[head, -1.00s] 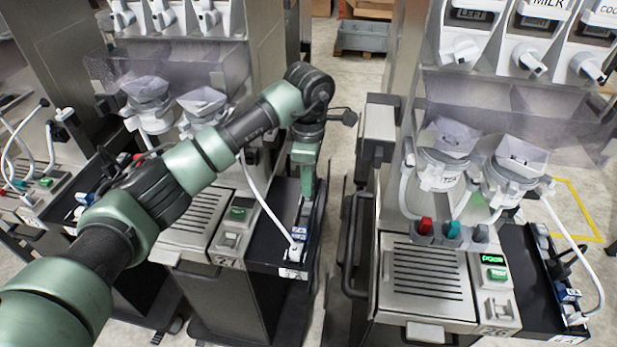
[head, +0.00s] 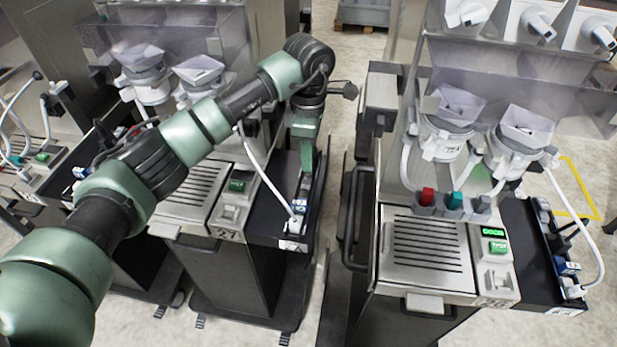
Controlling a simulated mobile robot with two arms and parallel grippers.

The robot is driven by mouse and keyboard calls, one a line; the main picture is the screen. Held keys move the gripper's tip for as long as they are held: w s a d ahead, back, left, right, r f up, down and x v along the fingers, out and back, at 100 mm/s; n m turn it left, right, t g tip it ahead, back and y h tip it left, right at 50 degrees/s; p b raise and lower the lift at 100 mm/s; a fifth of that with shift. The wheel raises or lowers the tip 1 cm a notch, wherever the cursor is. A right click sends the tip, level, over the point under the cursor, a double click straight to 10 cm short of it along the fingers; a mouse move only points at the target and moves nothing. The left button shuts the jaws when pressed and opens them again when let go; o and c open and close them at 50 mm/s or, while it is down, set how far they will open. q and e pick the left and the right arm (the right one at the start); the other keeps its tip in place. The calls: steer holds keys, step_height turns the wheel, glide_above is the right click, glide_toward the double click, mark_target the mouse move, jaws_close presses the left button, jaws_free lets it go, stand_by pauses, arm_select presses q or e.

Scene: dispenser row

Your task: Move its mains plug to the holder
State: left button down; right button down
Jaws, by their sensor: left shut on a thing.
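My left arm reaches in from the left, and its gripper (head: 304,185) points down over the black side tray (head: 262,226) of the dispenser numbered 27. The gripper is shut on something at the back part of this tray. That is where the mains plug would be, but the fingers and wrist hide it, so I cannot make out its shape. Just in front of the fingertips is a blue and white connector (head: 300,206). A white hose end (head: 295,225) stands at the tray's front. My right gripper is not in view. I cannot single out the holder.
The right dispenser (head: 430,255) has a lit green display, red and green knobs, and its own black side tray (head: 527,250) with connectors. A black handle rail (head: 349,215) stands close right of my gripper, beyond a narrow floor gap. Another dispenser's panel (head: 35,160) is at far left.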

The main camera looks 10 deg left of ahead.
arm_select(q)
steer(key=shift+f+b, duration=0.45)
steer(key=shift+f, duration=0.2)
stand_by(0.8)
steer(key=c, duration=1.1)
jaws_free()
steer(key=shift+c, duration=0.2)
steer(key=shift+o, duration=1)
